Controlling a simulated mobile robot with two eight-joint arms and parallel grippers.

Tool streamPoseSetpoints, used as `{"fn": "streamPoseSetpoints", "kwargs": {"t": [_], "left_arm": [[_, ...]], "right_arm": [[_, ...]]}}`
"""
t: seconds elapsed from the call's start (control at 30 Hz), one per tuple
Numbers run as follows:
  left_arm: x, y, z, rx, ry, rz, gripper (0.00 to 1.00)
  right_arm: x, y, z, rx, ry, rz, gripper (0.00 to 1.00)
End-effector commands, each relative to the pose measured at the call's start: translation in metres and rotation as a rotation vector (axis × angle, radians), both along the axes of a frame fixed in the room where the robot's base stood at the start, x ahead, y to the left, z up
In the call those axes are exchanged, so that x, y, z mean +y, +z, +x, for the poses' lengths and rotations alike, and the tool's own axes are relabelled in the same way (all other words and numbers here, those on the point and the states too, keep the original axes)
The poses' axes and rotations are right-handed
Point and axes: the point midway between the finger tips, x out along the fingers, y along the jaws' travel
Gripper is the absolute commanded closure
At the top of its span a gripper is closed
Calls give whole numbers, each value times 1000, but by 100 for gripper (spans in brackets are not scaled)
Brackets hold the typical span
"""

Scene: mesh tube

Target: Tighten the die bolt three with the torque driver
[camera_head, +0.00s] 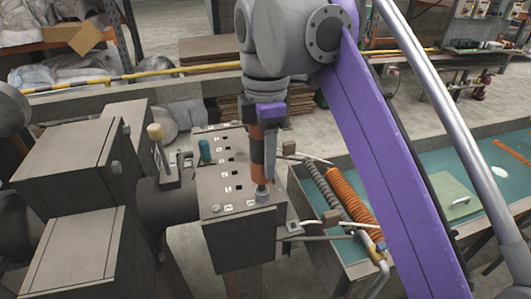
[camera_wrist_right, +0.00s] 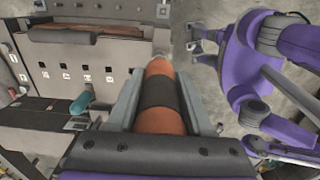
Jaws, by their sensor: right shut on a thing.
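The orange and black torque driver (camera_head: 258,150) stands upright in my right gripper (camera_head: 264,112), which is shut on it. Its metal tip points down at the front right corner of the grey die block's top (camera_head: 240,190). Whether the tip touches a bolt there is hidden. In the right wrist view the driver (camera_wrist_right: 160,100) lies between the grey fingers (camera_wrist_right: 158,105), its tip towards the block. The block's top has a row of dark square holes with white number labels; I cannot make out which bolt is number three. My left gripper does not show clearly in either view.
A teal knob (camera_head: 205,151) and a tan-topped handle (camera_head: 155,132) stand left of the driver. Grey boxes (camera_head: 75,155) fill the left side. On the right, a teal-topped table (camera_head: 465,150) holds an orange coil (camera_head: 348,192). Thin pipes run close to the block's right side.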

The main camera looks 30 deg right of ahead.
Motion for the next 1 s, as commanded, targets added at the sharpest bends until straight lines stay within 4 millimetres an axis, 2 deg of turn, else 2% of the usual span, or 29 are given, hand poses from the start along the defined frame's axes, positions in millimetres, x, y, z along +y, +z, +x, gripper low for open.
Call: {"fn": "streamPoseSetpoints", "kwargs": {"t": [1.0], "left_arm": [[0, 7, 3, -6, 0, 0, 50]], "right_arm": [[0, -1, 0, 0, 0, 0, 100]]}}
